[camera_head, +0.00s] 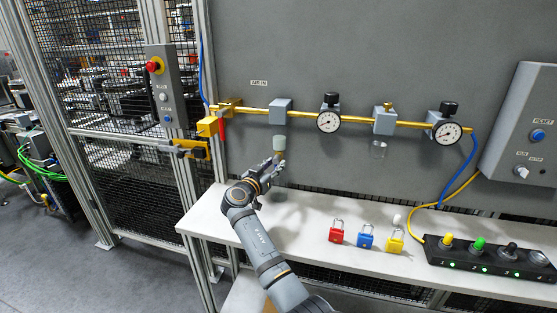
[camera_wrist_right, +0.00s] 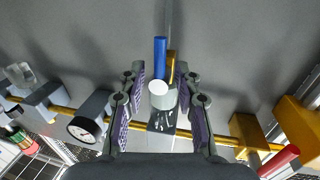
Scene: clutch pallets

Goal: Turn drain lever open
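In the right wrist view a short blue bar, which looks like the drain lever (camera_wrist_right: 160,52), sticks out by a pale round bowl end (camera_wrist_right: 159,88). In the head view the bowl (camera_head: 279,143) hangs under the first grey block on the brass pipe; the lever cannot be made out there. My right gripper (camera_head: 279,161) is just below the bowl. In the wrist view its two fingers (camera_wrist_right: 161,104) are spread on either side of the bowl, with gaps visible and nothing clamped. My left gripper is not in view.
A brass pipe (camera_head: 352,121) carries pressure gauges (camera_head: 328,121) and a yellow valve (camera_head: 208,127) with a red handle (camera_head: 222,129). Below, a white shelf (camera_head: 290,227) holds red (camera_head: 336,234), blue (camera_head: 366,239) and yellow padlocks (camera_head: 394,243) and a switch box (camera_head: 480,257).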

